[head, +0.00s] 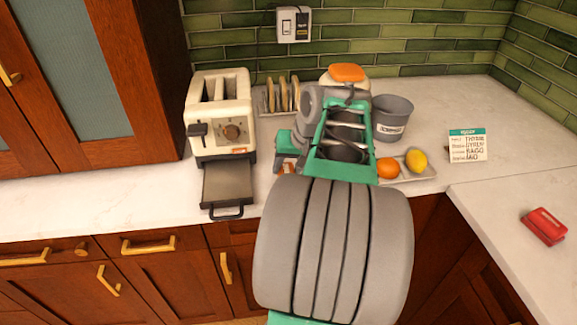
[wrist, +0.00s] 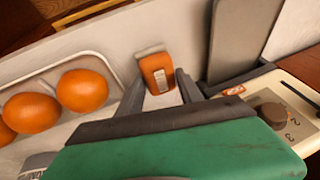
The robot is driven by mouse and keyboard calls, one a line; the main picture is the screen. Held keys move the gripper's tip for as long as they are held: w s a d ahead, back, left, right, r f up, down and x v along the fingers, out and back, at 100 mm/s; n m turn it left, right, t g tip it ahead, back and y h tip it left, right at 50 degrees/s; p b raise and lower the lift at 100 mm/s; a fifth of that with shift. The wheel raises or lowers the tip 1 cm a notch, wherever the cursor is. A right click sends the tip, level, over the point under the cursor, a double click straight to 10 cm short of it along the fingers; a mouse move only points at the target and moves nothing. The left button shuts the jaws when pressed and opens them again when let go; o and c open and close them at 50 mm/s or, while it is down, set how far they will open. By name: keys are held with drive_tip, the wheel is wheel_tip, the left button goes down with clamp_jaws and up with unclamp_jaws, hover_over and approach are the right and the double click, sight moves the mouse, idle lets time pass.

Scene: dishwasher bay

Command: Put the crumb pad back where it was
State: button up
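A small orange block with a white label and a pale edge (wrist: 157,73), which looks like the crumb pad, lies on the counter in the wrist view. In the head view only a bit of orange (head: 286,169) shows beside my arm. My gripper (wrist: 160,82) is open, its two fingers apart on either side of the block. I cannot tell whether they touch it. The cream toaster (head: 222,115) stands to the left, its dark crumb tray (head: 227,183) pulled out at the front. The tray also shows in the wrist view (wrist: 240,40).
A fruit tray (head: 425,175) with an orange and a lemon is right of my gripper. Behind are a toast rack (head: 283,97), a lidded jar (head: 346,75) and a grey pot (head: 391,117). A sign card (head: 467,146) and red object (head: 544,226) stand farther right.

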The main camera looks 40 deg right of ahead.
drive_tip(key=o, duration=0.5)
drive_tip(key=shift+r, duration=0.3)
drive_tip(key=p+v, duration=0.2)
drive_tip(key=v, duration=0.9)
drive_tip(key=shift+s+r+p, duration=0.2)
drive_tip(key=shift+r+p, duration=0.1)
drive_tip(key=shift+p, duration=0.05)
